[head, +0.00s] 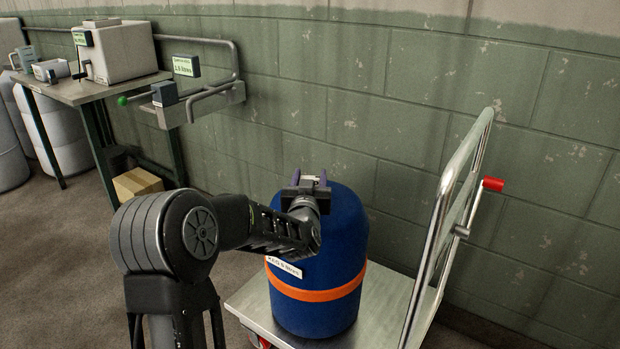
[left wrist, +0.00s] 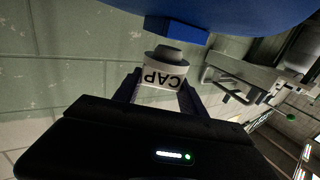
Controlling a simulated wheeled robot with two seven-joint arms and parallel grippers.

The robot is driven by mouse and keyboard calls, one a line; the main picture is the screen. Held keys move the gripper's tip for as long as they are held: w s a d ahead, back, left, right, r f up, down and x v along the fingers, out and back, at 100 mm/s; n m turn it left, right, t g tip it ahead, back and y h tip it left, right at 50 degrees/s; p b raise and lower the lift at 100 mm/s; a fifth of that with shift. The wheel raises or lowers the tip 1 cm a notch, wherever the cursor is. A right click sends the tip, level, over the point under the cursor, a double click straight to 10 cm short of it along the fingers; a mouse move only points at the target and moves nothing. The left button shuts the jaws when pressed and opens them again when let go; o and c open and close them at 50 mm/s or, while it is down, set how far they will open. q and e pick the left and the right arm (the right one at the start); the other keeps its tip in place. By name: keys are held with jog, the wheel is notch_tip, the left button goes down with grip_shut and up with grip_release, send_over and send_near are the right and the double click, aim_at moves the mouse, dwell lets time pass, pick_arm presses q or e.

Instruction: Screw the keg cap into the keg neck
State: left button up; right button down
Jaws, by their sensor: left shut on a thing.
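The keg (head: 345,225) is a large blue drum with an orange band and a white label, standing upright. The keg also fills the top of the left wrist view (left wrist: 240,12). A blue block (left wrist: 178,30) projects from it there; I cannot tell whether it is the neck. The keg cap (left wrist: 163,75), white with a grey end and the word CAP, is held between the fingers of my left gripper (left wrist: 158,88). The cap's grey end is close to the blue block; contact is unclear. In the head view my left gripper (head: 309,182) is at the keg's top, partly covering it. My right gripper is out of view.
The keg stands on a metal cart (head: 385,300) with a tall rail handle (head: 450,220) and red grip (head: 493,184) on the right. A green block wall (head: 440,110) is close behind.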

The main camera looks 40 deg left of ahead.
pick_arm(q)
jog(key=shift+f+b, duration=1)
jog(key=shift+f, duration=0.1)
jog(key=o, duration=1.4)
jog(key=p+v, duration=0.1)
jog(key=v, duration=0.7)
jog(key=shift+w, duration=0.1)
